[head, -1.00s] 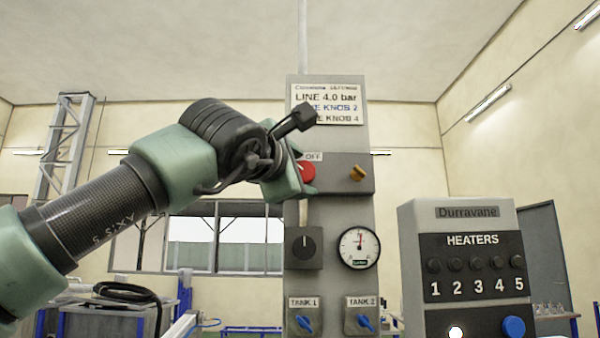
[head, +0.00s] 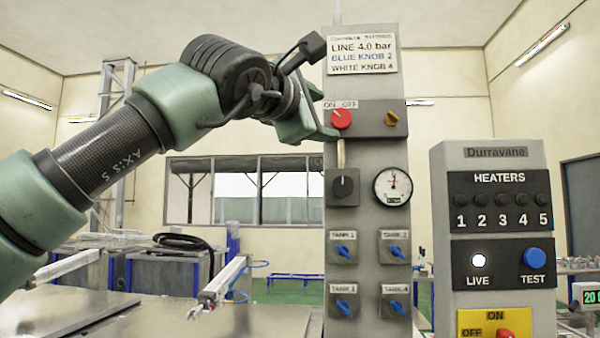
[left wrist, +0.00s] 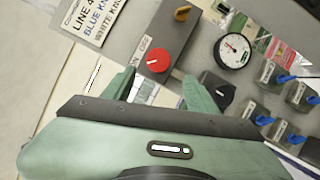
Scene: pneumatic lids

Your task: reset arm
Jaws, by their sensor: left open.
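My left gripper (head: 324,114) is open and empty, with its fingertips just left of the red knob (head: 342,119) on the grey control panel (head: 366,230). My left arm comes in from the left, bent at the wrist. My right gripper is not in view.
The panel also bears an orange knob (head: 392,118), a black knob (head: 344,186), a gauge (head: 393,187) and several blue tank knobs (head: 345,251). A heater console (head: 492,160) stands right of it. Metal tanks with a white actuator (head: 226,279) are low left.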

